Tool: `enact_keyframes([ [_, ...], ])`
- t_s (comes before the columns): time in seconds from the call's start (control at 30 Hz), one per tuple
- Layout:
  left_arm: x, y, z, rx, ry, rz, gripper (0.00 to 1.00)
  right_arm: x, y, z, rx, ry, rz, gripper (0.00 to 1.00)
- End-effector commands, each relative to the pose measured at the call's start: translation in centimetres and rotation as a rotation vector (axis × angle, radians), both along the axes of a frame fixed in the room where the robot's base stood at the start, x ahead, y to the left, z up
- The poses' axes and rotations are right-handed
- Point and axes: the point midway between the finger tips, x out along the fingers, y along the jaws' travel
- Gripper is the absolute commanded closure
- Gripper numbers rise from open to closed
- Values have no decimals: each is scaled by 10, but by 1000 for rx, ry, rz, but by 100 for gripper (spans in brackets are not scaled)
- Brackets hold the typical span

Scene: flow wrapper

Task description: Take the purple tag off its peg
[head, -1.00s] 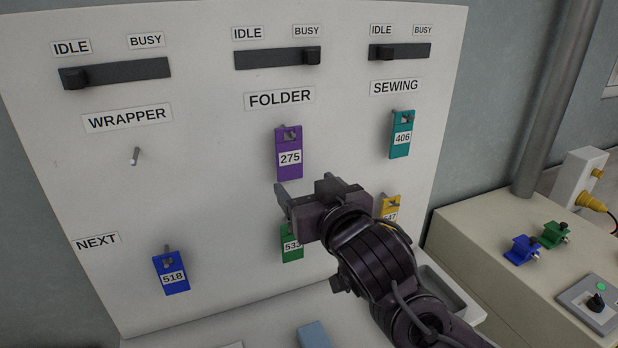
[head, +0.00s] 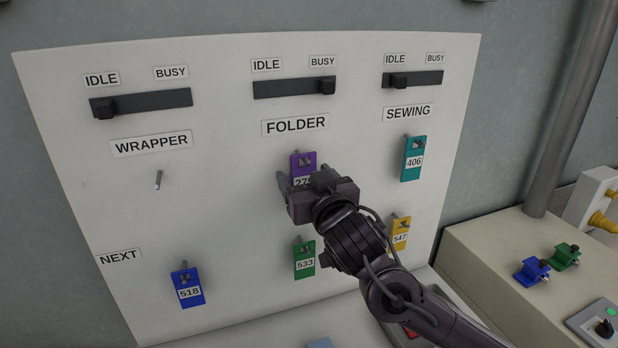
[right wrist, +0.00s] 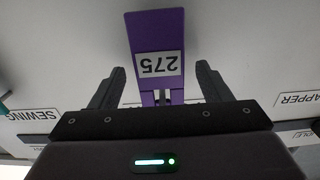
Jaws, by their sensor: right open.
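The purple tag (head: 303,160), numbered 275, hangs on its peg under the FOLDER label in the head view. Its lower part is hidden behind my right gripper (head: 297,184). In the right wrist view the purple tag (right wrist: 156,60) appears upside down, between the two open fingers of my right gripper (right wrist: 160,85). There is a gap on each side, and neither finger visibly touches the tag. The peg end (right wrist: 163,97) shows near the gripper body. My left gripper is not in view.
A green tag (head: 304,260) and a yellow tag (head: 401,234) hang below, a teal tag (head: 413,160) to the right and a blue tag (head: 187,287) lower left. The WRAPPER peg (head: 158,180) is bare. Sliders such as the FOLDER one (head: 295,88) run along the top.

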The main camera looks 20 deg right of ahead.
Motion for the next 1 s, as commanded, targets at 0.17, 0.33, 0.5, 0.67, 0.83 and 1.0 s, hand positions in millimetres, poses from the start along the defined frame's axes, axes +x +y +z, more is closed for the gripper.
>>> enact_keyframes([
  [0.17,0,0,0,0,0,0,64,0,0,0,0,0,0,40],
  [0.33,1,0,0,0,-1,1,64,0,0,0,1,0,0,62],
  [0.5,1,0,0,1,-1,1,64,-1,0,0,1,0,0,77],
  [0.67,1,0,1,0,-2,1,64,-1,0,2,1,0,0,77],
  [0.83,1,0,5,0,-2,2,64,-1,0,5,2,0,1,77],
  [1.0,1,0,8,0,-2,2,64,-1,0,8,2,0,0,77],
])
